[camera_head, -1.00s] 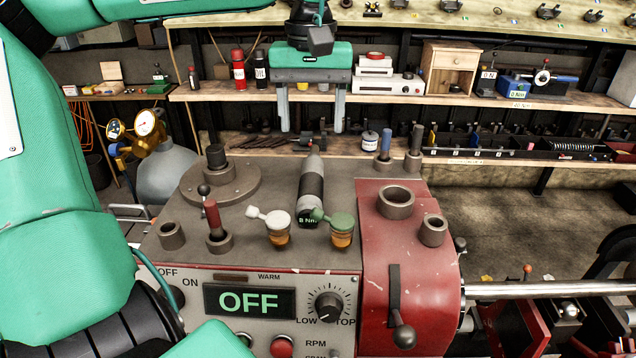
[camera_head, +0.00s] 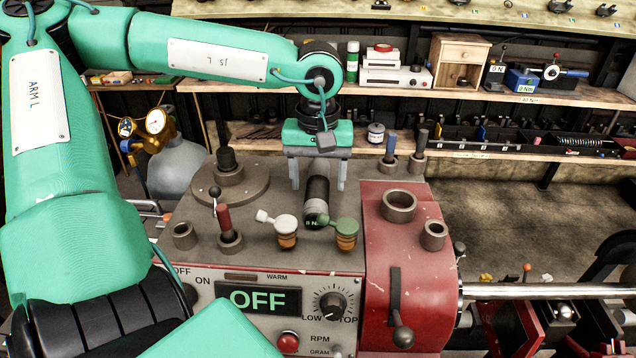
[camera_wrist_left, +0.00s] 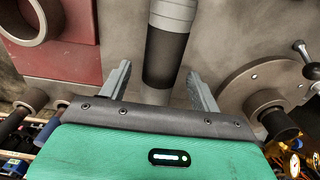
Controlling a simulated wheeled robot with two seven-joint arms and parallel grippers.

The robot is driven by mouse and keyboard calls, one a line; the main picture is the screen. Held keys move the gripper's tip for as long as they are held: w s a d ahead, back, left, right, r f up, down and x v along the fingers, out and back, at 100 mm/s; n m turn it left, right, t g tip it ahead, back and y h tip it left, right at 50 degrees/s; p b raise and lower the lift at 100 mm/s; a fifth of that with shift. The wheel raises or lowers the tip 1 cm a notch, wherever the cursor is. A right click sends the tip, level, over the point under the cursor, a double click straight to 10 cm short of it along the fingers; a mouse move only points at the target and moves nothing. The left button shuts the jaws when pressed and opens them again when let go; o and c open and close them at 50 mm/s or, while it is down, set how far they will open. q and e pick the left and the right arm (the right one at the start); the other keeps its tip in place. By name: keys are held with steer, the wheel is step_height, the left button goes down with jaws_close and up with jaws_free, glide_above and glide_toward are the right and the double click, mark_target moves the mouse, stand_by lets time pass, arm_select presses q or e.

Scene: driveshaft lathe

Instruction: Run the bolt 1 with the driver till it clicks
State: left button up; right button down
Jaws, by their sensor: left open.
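The driver, a dark grey and lighter grey cylinder (camera_head: 317,190) with an "8 N" style label partly visible, lies on top of the lathe headstock (camera_head: 270,180). My left gripper (camera_head: 317,183) is open above its far part, one finger to each side. In the left wrist view the driver (camera_wrist_left: 166,58) runs between the two open fingers (camera_wrist_left: 160,80), with visible gaps on both sides. The gripper body hides the driver's far end in the head view. I cannot pick out bolt 1. My right gripper is not in view.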

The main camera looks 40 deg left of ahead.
arm_select(q)
steer(key=c, duration=1.3)
jaws_close()
steer(key=shift+r, duration=0.1)
